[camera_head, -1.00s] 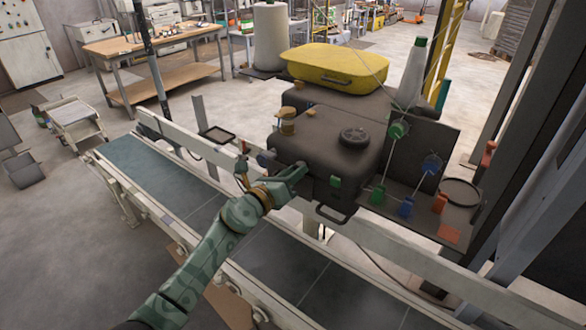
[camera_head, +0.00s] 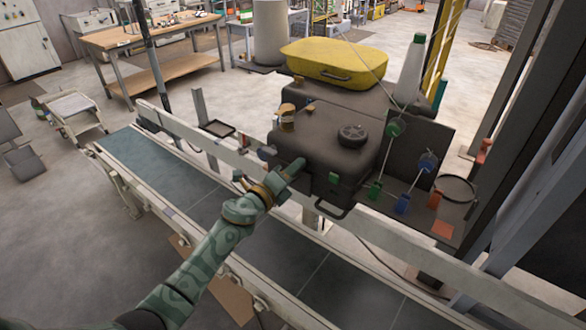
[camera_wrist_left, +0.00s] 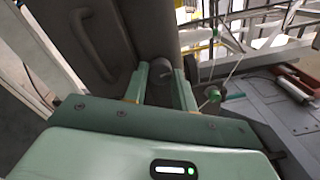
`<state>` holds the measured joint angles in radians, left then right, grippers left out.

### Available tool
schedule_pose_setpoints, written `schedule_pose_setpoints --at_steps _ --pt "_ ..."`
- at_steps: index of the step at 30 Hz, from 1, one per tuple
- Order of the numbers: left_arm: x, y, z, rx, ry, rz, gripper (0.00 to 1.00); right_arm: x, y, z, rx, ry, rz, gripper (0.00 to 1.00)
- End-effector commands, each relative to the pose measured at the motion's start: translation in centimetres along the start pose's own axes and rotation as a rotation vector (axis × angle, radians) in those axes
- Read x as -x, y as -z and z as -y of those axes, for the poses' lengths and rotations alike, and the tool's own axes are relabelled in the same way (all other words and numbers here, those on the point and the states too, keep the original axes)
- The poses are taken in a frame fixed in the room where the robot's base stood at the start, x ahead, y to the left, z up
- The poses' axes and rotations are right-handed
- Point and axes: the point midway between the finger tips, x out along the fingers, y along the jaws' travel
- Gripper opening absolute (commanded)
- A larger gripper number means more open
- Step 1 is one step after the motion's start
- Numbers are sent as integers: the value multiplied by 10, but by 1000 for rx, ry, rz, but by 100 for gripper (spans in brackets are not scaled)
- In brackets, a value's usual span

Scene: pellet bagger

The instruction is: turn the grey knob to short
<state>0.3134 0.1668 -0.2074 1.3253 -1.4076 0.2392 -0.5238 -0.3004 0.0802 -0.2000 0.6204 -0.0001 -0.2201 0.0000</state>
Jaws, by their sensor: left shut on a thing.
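The grey knob (camera_wrist_left: 161,72) is a short round piece between the two fingers of my left gripper in the left wrist view. My left gripper (camera_head: 293,168) is at the front of the dark sewing-machine-like housing (camera_head: 325,138) in the head view, and it is shut on the knob. The fingers also show in the left wrist view (camera_wrist_left: 160,88), one on each side of the knob. In the head view the knob is hidden by the gripper. I cannot read any marking or setting around it. My right gripper is not in view.
A conveyor (camera_head: 265,250) runs beneath my left arm, with a pale rail (camera_head: 400,245) along its far side. Thread guides with green and blue discs (camera_head: 397,127) stand to the right.

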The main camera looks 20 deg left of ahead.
Motion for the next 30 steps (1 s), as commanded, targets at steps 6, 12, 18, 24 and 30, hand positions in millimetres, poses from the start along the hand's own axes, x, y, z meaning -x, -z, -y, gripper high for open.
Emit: schedule_pose_setpoints --at_steps 6,12,18,24,30 --pt "0 0 -1 13 -1 0 4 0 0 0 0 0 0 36" --pt "0 0 -1 12 -1 0 4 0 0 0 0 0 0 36" --pt "0 0 -1 11 -1 0 48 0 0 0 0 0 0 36" --pt "1 0 0 10 -1 0 48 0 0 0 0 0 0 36" --pt "23 0 0 7 -3 0 48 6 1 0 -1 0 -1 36"
